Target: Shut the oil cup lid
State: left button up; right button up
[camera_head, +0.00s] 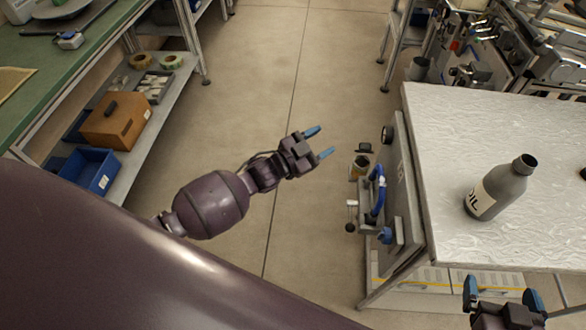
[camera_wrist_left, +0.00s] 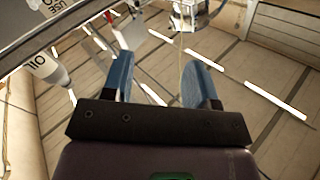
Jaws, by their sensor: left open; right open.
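The oil cup (camera_head: 358,168) is a small cup on a fitting at the left side of the metal-topped table, beside a blue hose. A dark flat piece that looks like its lid (camera_head: 364,148) stands raised at the cup's far edge. My left gripper (camera_head: 320,142) is open and empty, to the left of the cup and apart from it. In the left wrist view its blue fingers (camera_wrist_left: 156,72) are spread with nothing between them. A shiny metal-and-glass part (camera_wrist_left: 200,14) at the top there may be the cup. My right gripper (camera_head: 502,292) is open and empty at the table's front edge.
A grey oil bottle (camera_head: 500,188) stands on the metal-topped table (camera_head: 450,120). A blue hose (camera_head: 378,192) and a panel (camera_head: 401,195) flank the cup. A shelf with a blue bin (camera_head: 92,170) is at left. The floor (camera_head: 290,60) between is clear.

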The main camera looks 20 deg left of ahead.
pick_arm(q)
jog(key=s+a+f+n+y+p, duration=0.2)
jog(key=s+a+f+n, duration=0.1)
jog(key=s, duration=0.5)
jog(key=shift+f, duration=0.3)
pick_arm(e)
jog(key=shift+t, duration=0.3)
jog(key=r, duration=0.4)
jog(key=shift+w+r, duration=0.3)
jog(key=shift+r, duration=0.05)
pick_arm(q)
jog(key=shift+c, duration=0.4)
